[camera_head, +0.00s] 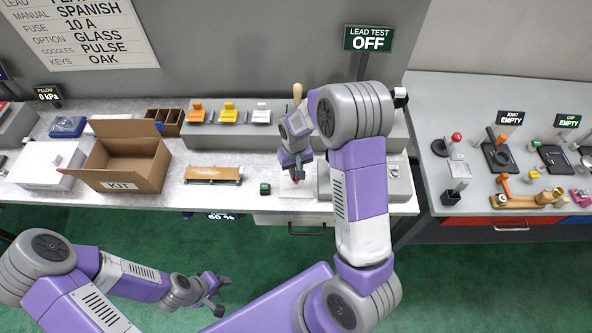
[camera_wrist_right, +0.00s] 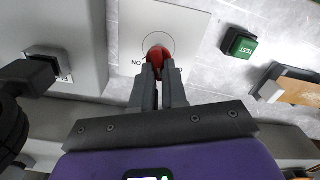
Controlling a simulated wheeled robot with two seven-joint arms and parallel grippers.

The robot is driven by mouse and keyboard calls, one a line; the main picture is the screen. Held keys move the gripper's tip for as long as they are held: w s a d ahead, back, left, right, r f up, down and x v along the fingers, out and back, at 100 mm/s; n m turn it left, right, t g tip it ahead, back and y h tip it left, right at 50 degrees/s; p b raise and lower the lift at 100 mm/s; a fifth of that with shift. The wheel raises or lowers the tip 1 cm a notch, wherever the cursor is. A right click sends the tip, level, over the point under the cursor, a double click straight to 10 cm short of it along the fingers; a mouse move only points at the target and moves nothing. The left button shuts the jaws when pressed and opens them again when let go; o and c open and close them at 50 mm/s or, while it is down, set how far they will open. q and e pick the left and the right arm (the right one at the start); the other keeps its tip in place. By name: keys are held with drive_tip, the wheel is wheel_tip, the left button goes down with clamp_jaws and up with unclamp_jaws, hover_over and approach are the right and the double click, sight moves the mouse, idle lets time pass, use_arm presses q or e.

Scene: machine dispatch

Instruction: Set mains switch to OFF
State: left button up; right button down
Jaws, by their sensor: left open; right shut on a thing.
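My right gripper (camera_head: 297,176) is shut on a small red piece over the bench. In the right wrist view its fingertips (camera_wrist_right: 160,72) close on the red piece (camera_wrist_right: 157,54), above a white card (camera_wrist_right: 185,22) with a circle and partly hidden lettering. A switch-like part on a metal plate (camera_wrist_right: 47,62) is on a grey box at the left of that view; no mains label is readable, so I cannot tell whether it is the mains switch. My left gripper (camera_head: 214,297) is open and empty, low over the green floor.
A green TEST block (camera_wrist_right: 241,46) lies beside the card. A sign (camera_head: 368,38) reads LEAD TEST OFF. An open KIT box (camera_head: 121,187) and a brown-topped piece (camera_head: 213,174) are to the left.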

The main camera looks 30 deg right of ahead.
drive_tip(key=n, duration=0.4)
drive_tip(key=shift+a+n+b, duration=0.15)
drive_tip(key=shift+n+b, duration=0.15)
drive_tip(key=shift+b, duration=0.1)
idle(0.4)
drive_tip(key=c, duration=1.2)
unclamp_jaws()
drive_tip(key=shift+o, duration=0.2)
wheel_tip(320, 180, up, 8)
drive_tip(key=shift+f, duration=0.2)
drive_tip(key=shift+s, duration=0.1)
